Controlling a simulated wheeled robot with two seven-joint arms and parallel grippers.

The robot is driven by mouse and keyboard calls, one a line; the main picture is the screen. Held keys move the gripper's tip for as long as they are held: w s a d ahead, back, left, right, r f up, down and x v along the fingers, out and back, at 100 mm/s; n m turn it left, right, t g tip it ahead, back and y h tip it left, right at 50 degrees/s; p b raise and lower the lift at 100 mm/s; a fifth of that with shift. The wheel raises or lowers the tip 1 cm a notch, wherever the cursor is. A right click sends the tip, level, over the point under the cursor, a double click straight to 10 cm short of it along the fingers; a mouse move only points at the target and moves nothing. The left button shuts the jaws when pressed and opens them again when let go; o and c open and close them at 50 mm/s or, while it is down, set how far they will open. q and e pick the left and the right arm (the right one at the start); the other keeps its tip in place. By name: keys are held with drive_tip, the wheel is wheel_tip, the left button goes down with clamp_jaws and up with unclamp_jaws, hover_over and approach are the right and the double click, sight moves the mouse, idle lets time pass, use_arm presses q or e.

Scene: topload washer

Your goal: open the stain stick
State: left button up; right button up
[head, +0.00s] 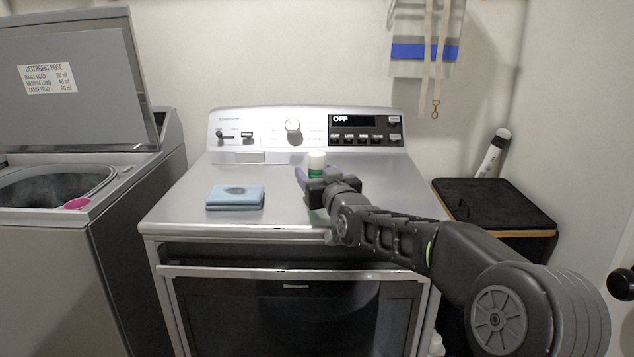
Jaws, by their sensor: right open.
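The stain stick (317,160) looks like a small white cylinder with a green band. It stands upright on the dryer top (285,215), in front of the control panel. My right gripper (314,184) is open just in front of the stick and hides its lower part. I cannot tell whether the fingers touch it or reach around it. A purple piece (300,177) shows at the gripper's left side, mostly hidden. My left gripper is not in view.
A folded blue cloth (235,196) with a dark stain lies left of the gripper. The control panel (305,128) rises behind. An open topload washer (70,190) with a pink round item (77,203) stands left. A black-lidded hamper (492,203) stands right.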

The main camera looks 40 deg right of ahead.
idle(0.4)
clamp_jaws()
idle(0.5)
